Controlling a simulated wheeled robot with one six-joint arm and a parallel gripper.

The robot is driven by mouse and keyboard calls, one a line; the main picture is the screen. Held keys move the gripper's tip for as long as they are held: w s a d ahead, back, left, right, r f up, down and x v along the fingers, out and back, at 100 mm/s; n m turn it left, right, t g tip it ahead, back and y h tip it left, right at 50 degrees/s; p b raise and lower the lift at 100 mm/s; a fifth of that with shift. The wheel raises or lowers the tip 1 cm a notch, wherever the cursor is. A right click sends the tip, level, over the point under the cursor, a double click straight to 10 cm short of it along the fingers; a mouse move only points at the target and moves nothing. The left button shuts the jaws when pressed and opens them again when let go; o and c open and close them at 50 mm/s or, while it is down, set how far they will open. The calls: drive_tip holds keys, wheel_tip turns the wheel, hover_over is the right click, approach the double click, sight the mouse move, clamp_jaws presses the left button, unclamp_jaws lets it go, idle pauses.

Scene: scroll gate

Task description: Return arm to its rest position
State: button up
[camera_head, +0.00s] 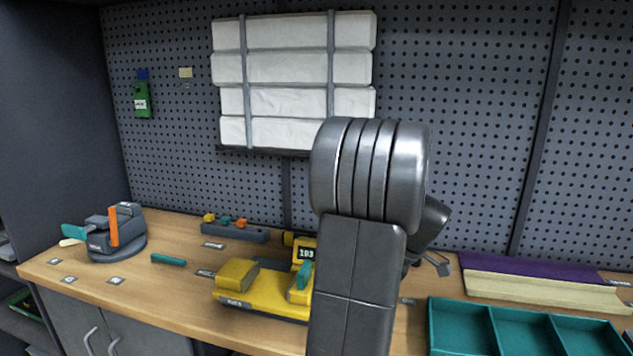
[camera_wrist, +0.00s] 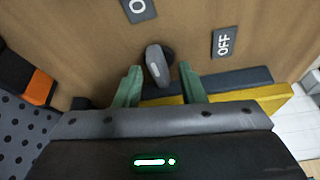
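My arm stands upright in the middle of the head view, and its bulk hides most of my gripper there. In the wrist view my gripper (camera_wrist: 161,88) shows two green fingers held apart. A small grey knob or lever (camera_wrist: 158,66) lies between and slightly beyond the fingertips, with visible gaps on both sides. No object is clamped. Beyond the fingers is a brown wooden surface with an "OFF" label (camera_wrist: 225,42) and another dark label (camera_wrist: 139,9).
On the wooden bench (camera_head: 130,288) are a yellow device (camera_head: 240,285) with a display, a grey clamp-like tool (camera_head: 118,240) and a block strip (camera_head: 235,232). Teal trays (camera_head: 462,325) stand front right. White rolls (camera_head: 292,68) are strapped to the pegboard behind my arm.

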drive_tip(key=m+t+p, duration=0.1)
drive_tip(key=m, duration=0.2)
drive_tip(key=shift+s+r+m+h, duration=0.1)
drive_tip(key=shift+m+h, duration=0.2)
drive_tip(key=shift+a+m+t+h+p, duration=0.1)
drive_tip(key=shift+m+t+h+p, duration=0.35)
drive_tip(key=shift+m, duration=0.75)
